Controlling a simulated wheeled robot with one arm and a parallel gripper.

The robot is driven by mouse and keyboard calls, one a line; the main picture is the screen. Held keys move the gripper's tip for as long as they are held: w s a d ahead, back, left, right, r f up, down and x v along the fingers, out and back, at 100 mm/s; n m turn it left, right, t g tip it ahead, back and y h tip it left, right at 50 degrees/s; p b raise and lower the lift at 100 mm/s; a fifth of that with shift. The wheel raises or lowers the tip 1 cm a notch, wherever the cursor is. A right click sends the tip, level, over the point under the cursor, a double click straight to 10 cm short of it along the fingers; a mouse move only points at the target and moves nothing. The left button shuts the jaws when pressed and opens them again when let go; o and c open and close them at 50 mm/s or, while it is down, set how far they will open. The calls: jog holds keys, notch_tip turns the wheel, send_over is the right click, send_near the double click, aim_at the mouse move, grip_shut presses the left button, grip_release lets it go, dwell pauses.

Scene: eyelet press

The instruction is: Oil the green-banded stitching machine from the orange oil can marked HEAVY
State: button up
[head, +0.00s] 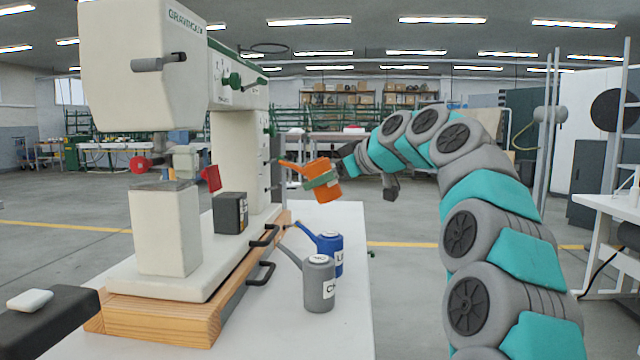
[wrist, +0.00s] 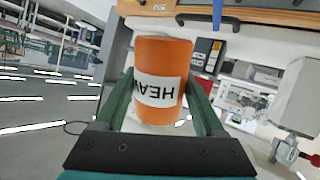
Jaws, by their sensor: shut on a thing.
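The orange oil can (head: 323,181) is in my gripper (head: 322,180), held tilted in the air beside the machine column, its spout pointing left toward the machine. In the wrist view the can (wrist: 162,60) sits between both green fingers, and its white label reads "HEA", with the rest cut off by the curve. The stitching machine (head: 235,150) is large and cream-coloured, with a green band along its upper arm and green knobs. The can's spout tip is close to the machine's column; I cannot tell whether it touches.
A blue can (head: 330,250) and a grey can (head: 319,285) stand on the white table (head: 345,225), right of the machine's wooden base (head: 200,315). A dark box (head: 230,213) stands on the machine's bed. Black handles (head: 262,273) stick out from the base. The table's right side is clear.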

jog(key=shift+a+f+m+t+y+b, duration=0.3)
jog(key=shift+f+y+b, duration=0.45)
jog(key=shift+b, duration=0.35)
jog(key=y+b, duration=0.1)
jog(key=b, duration=0.2)
jog(key=shift+a+f+m+t, duration=0.3)
jog(key=shift+a+m, duration=0.1)
jog(key=shift+a+b, duration=0.15)
jog(key=shift+b, duration=0.4)
jog(key=shift+a+m+t+y+b, duration=0.1)
jog(key=shift+m+t+y+b, duration=0.2)
jog(key=shift+y+b, duration=0.05)
